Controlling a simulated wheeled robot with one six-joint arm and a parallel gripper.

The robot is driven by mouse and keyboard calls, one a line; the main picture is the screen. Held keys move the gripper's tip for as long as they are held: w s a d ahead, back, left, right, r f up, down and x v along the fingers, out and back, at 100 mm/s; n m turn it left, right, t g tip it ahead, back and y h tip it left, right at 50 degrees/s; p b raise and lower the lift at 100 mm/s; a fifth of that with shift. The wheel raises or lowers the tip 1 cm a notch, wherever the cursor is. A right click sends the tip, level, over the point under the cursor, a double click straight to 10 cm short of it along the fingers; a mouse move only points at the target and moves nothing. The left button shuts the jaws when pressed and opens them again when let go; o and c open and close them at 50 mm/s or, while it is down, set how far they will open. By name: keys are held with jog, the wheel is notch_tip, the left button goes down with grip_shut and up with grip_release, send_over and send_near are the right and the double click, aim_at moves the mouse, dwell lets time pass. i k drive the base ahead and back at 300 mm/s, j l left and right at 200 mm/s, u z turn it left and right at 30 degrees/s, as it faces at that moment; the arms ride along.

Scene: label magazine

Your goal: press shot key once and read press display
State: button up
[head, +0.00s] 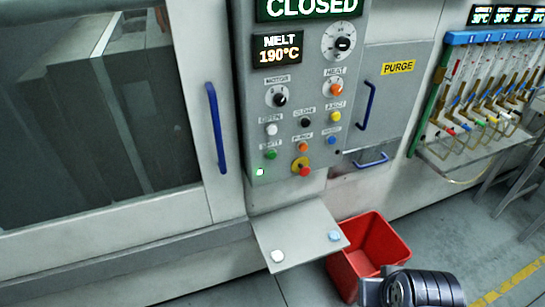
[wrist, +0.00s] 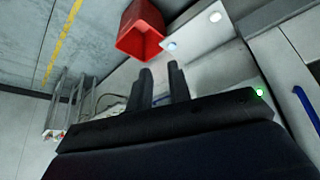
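The control panel (head: 300,110) stands upright in the middle of the head view, with several coloured keys and knobs. A green key (head: 271,154) sits at its lower left, under a small label that may read SHOT but is too blurred to be sure. A display (head: 310,8) at the top reads CLOSED, and a smaller display (head: 279,49) reads MELT 190°C. In the wrist view my gripper (wrist: 160,68) has two dark fingers with a narrow empty gap between them. It is away from the panel; the keys are not visible in the wrist view.
A shelf (head: 290,225) with two pale buttons juts out below the panel. A red bin (head: 385,240) stands on the floor beside it. Blue handles (head: 216,128) stick out from the doors. A hose rack (head: 490,90) is at the right. Some floor is clear at lower right.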

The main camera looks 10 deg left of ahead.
aim_at(271, 154)
jog(key=i+j+z, duration=0.1)
jog(key=j+z, duration=0.6)
jog(key=i+l, duration=0.05)
jog(key=l, duration=0.05)
